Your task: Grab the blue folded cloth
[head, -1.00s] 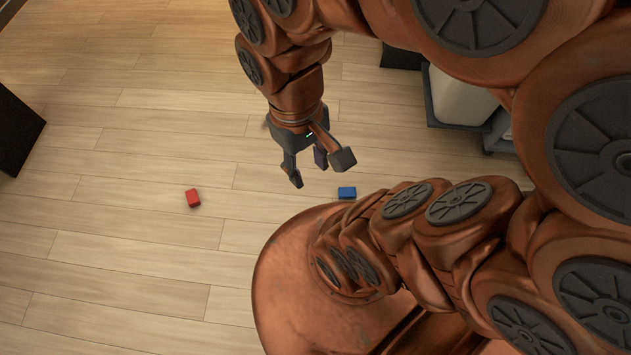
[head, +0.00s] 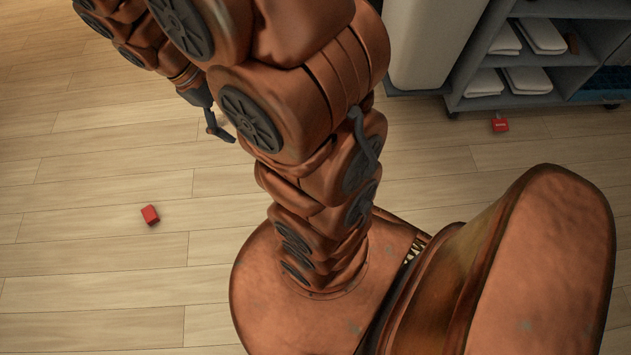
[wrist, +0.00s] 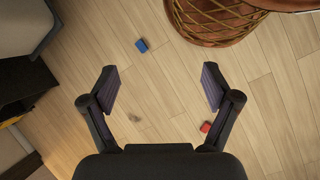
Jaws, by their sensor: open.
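A dark blue textured item (head: 608,82) lies in the lower right bay of the grey shelf unit, cut off by the right edge of the head view. It may be the blue folded cloth; I cannot tell for sure. My gripper (head: 217,126) hangs above the floor at the upper left of the head view, far from the shelf, partly behind my arm. In the wrist view my gripper (wrist: 160,85) has its fingers wide apart with nothing between them. The blue item in the shelf does not clearly show in the wrist view.
White folded towels (head: 540,36) fill several bays. A small blue block (wrist: 141,45) lies on the floor.

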